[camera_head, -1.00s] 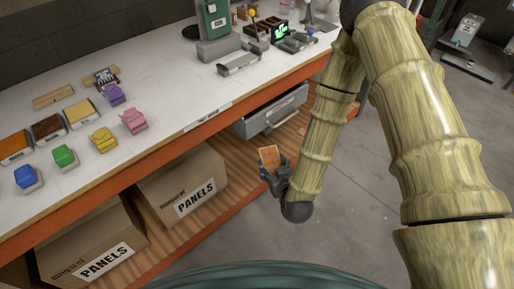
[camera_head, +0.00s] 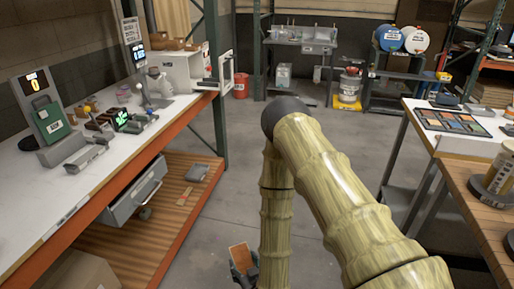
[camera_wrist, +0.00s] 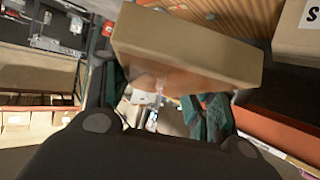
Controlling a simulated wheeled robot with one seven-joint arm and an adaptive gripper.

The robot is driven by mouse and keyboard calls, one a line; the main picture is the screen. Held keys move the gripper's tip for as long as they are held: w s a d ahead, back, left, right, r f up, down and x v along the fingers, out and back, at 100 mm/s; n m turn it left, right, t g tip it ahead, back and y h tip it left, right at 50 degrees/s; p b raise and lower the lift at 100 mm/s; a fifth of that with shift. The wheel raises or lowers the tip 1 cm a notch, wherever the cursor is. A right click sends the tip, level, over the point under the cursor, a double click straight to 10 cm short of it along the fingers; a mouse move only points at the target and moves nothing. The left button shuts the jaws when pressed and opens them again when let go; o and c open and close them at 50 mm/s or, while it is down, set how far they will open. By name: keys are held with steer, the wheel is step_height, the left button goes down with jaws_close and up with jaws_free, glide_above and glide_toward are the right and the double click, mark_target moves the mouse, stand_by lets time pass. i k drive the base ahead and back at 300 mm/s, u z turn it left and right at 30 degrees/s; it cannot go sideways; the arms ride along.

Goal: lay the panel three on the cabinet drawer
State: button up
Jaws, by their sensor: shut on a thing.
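The panel (camera_head: 239,257) is a flat orange-brown piece, held upright and tilted near the bottom of the head view. My gripper (camera_head: 243,274) is shut on its lower end, low over the floor to the right of the lower shelf. In the wrist view the panel (camera_wrist: 185,48) is a tan slab across the fingers of my gripper (camera_wrist: 155,112); no number shows on it. The grey cabinet drawer (camera_head: 128,203) is under the left workbench, up and left of my gripper and apart from it. I cannot tell how far it is open.
The orange-edged workbench (camera_head: 35,215) runs along the left, with devices on top. Its wooden lower shelf (camera_head: 165,220) holds a small grey item (camera_head: 193,172). A table with a colour palette (camera_head: 452,121) stands at right. The floor between (camera_head: 225,205) is clear.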

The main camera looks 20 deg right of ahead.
mark_target(210, 80)
steer(key=u, duration=0.6)
steer(key=k, duration=0.1)
steer(key=z, duration=1.95)
steer(key=i, duration=1.3)
steer(key=u, duration=0.25)
steer(key=i, duration=1)
steer(key=u, duration=1.35)
steer(key=i, duration=0.4)
steer(key=u, duration=0.25)
